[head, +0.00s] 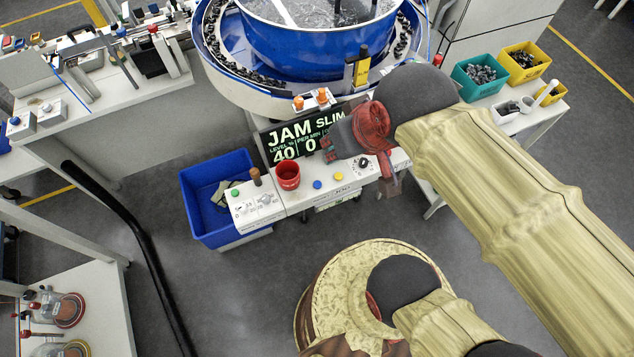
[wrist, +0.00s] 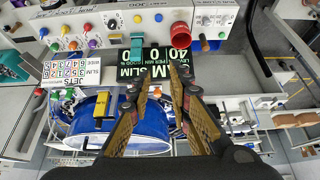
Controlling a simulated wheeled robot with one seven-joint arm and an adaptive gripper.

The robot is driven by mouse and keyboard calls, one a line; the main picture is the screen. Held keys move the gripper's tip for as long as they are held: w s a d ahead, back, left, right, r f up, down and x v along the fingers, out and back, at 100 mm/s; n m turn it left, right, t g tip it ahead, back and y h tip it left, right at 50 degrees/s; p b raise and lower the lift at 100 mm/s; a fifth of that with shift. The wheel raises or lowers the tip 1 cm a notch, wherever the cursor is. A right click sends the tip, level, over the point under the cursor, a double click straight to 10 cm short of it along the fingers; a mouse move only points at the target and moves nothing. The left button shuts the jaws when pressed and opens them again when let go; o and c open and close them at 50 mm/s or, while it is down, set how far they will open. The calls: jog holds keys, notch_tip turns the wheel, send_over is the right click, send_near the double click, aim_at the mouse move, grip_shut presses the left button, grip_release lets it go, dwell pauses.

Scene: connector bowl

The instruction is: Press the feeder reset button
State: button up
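A white control panel (head: 330,188) stands below the feeder bowl. On it are a blue button (head: 317,185), a yellow button (head: 338,178) and a black dial (head: 364,163). The blue button (wrist: 158,17) and yellow button (wrist: 137,19) also show at the top of the wrist view. My gripper (head: 388,185) is over the panel's right end in the head view. In the wrist view its fingers (wrist: 158,72) are apart and empty, pointing toward the display (wrist: 152,55), clear of the buttons.
A display (head: 300,140) reading JAM SLIM rises behind. The blue feeder bowl (head: 315,45) is beyond. A blue bin (head: 205,200) is at left.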

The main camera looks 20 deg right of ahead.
grip_shut()
dwell(1.3)
